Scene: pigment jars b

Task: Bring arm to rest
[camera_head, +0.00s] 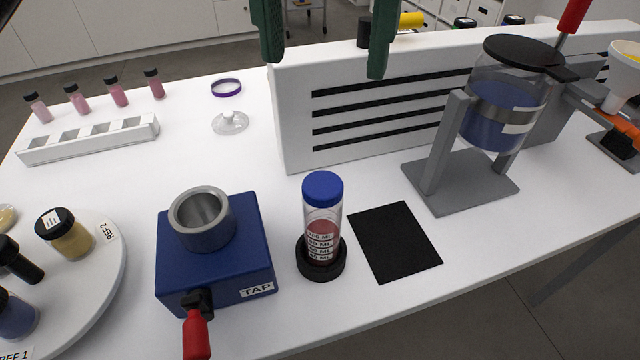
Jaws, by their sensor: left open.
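My left gripper (324,69) shows at the top middle as two dark green fingers, spread wide apart. Nothing is held between them. They hang in front of the upper part of a white slotted panel (295,120), above the table. My left arm's links are out of the picture. My right gripper and right arm are not in view.
A blue TAP block (240,265) with a metal cup, a blue-capped tube (322,215) in a black base and a black mat (395,242) stand in front. A lidded jar (490,120) hangs in a grey stand.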

